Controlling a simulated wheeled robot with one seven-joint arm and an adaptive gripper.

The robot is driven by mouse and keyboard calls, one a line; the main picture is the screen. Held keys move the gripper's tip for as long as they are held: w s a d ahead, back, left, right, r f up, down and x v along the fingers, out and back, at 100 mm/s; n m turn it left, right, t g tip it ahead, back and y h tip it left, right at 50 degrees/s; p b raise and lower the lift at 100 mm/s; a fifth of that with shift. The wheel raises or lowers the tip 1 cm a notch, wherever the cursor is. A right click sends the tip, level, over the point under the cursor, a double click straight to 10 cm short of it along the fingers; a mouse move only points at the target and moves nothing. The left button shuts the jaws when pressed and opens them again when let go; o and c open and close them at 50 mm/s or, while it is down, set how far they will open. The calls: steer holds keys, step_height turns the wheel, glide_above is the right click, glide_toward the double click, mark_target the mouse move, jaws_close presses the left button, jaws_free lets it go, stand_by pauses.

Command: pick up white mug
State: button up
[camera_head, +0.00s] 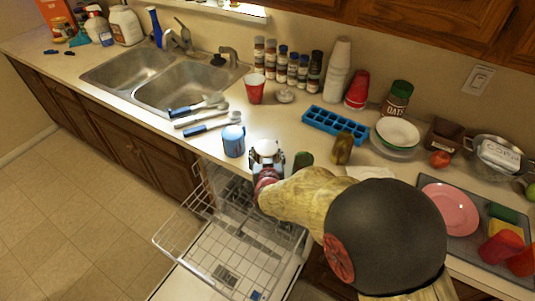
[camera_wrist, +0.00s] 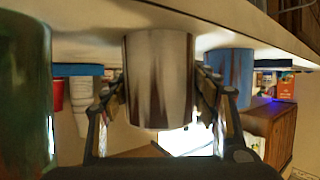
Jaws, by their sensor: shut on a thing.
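The white mug (camera_head: 265,146) stands near the front edge of the counter, partly hidden behind my gripper in the head view. In the wrist view the mug (camera_wrist: 159,80) fills the middle as a shaded, greyish cylinder; the counter appears at the top of that picture. My gripper (camera_head: 266,161) reaches in from the front right. In the wrist view its two fingers (camera_wrist: 161,97) are shut on the mug, one on each side. Whether the mug touches the counter is hard to tell.
A blue mug (camera_head: 234,141) stands close on the left, and a dark green item (camera_head: 303,160) and a jar (camera_head: 342,148) close on the right. A blue ice tray (camera_head: 335,124) lies behind. The open dishwasher rack (camera_head: 215,235) is below the counter's front edge.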

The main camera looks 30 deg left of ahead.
steer(key=c, duration=0.6)
steer(key=shift+r, duration=0.15)
steer(key=shift+c, duration=0.5)
